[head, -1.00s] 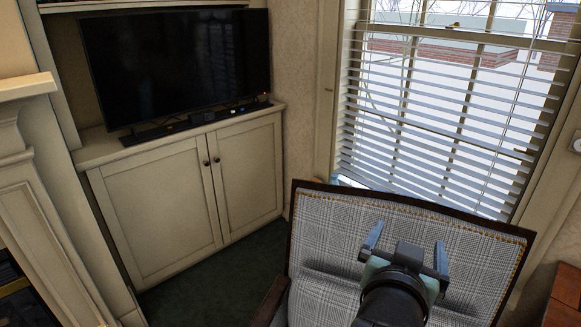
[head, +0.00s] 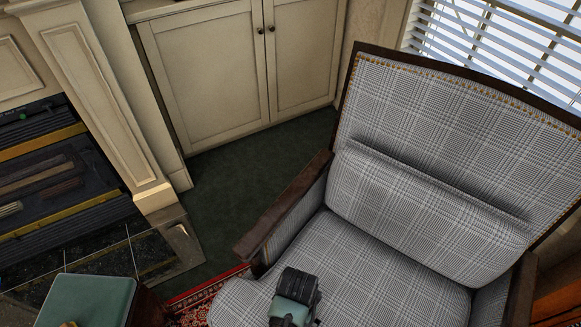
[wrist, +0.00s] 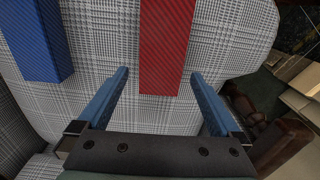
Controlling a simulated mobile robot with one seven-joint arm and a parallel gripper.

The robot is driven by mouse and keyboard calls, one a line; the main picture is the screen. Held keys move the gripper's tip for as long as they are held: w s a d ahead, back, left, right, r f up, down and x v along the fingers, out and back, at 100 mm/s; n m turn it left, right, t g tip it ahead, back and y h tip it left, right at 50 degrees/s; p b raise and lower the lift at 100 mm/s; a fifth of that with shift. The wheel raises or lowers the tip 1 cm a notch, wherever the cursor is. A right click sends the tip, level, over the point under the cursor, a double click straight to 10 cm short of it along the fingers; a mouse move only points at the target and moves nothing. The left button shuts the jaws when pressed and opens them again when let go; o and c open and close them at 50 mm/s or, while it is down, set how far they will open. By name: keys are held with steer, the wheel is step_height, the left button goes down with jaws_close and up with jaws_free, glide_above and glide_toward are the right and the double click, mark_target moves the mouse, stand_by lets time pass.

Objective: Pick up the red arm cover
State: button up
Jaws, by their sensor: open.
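The red arm cover (wrist: 166,45) is a long red piece with fine diagonal stripes, on the plaid chair upholstery in the wrist view. Its far end runs out of the top of the picture. My gripper (wrist: 160,73) is open, with one blue finger to each side of the cover's near end as seen from the wrist. Whether the fingertips are level with the cover or above it, I cannot tell. In the head view, the red cover does not show, and my gripper's fingers are not clearly seen at the bottom edge.
A blue striped piece (wrist: 38,40) lies left of the red one. The plaid armchair (head: 400,190) has dark wooden arms. A fireplace (head: 50,180) is at the left, a cabinet (head: 205,70) behind, and a green-topped stool (head: 85,300) at the lower left. Dark carpet lies between.

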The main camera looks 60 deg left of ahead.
steer(key=f+b, duration=0.1)
steer(key=f, duration=0.2)
steer(key=f+b, duration=0.1)
steer(key=f, duration=0.3)
steer(key=shift+s, duration=0.2)
steer(key=shift+r, duration=0.1)
steer(key=c, duration=1.1)
